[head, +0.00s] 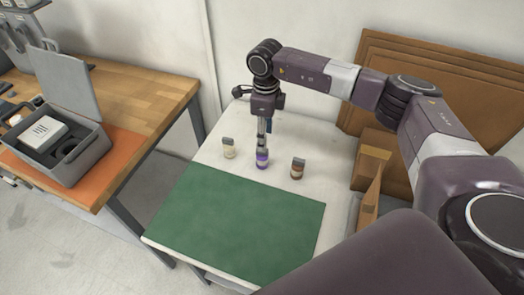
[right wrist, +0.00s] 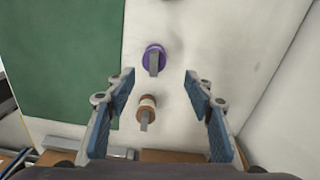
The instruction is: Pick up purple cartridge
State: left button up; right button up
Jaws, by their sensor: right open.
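The purple cartridge (head: 262,161) stands on the white table between two other cartridges, with a grey top. In the right wrist view, the purple cartridge (right wrist: 153,56) lies just beyond the line of my fingertips, toward the top of the picture. My right gripper (head: 264,134) points down above and behind it in the head view. In the right wrist view, my right gripper (right wrist: 160,78) is open, its two blue-padded fingers wide apart with nothing held between them. My left gripper is in neither view.
A brown-red cartridge (head: 298,169) and a cream cartridge (head: 229,149) stand on either side. A green mat (head: 235,222) covers the table's front. Cardboard boxes (head: 372,165) stand at the right. A wooden bench (head: 150,95) with a grey case (head: 65,150) is at the left.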

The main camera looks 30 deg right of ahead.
aim_at(262, 153)
jog(key=shift+s+a+f+p, duration=0.1)
jog(key=shift+f+p, duration=0.1)
jog(key=shift+f, duration=0.2)
jog(key=shift+s+a+f+p, duration=0.1)
jog(key=shift+f+p, duration=0.1)
jog(key=shift+f, duration=0.2)
jog(key=f, duration=0.1)
jog(key=f+p, duration=0.1)
jog(key=f, duration=0.1)
jog(key=f+p, duration=0.1)
jog(key=shift+a+f, duration=0.3)
jog(key=shift+a, duration=0.1)
jog(key=shift+f, duration=0.2)
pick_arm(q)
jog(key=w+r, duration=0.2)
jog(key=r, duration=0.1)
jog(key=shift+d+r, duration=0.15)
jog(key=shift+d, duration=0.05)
pick_arm(e)
jog(key=c, duration=1.2)
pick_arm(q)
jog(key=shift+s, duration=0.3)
pick_arm(e)
jog(key=shift+c, duration=0.2)
jog(key=shift+r, duration=0.15)
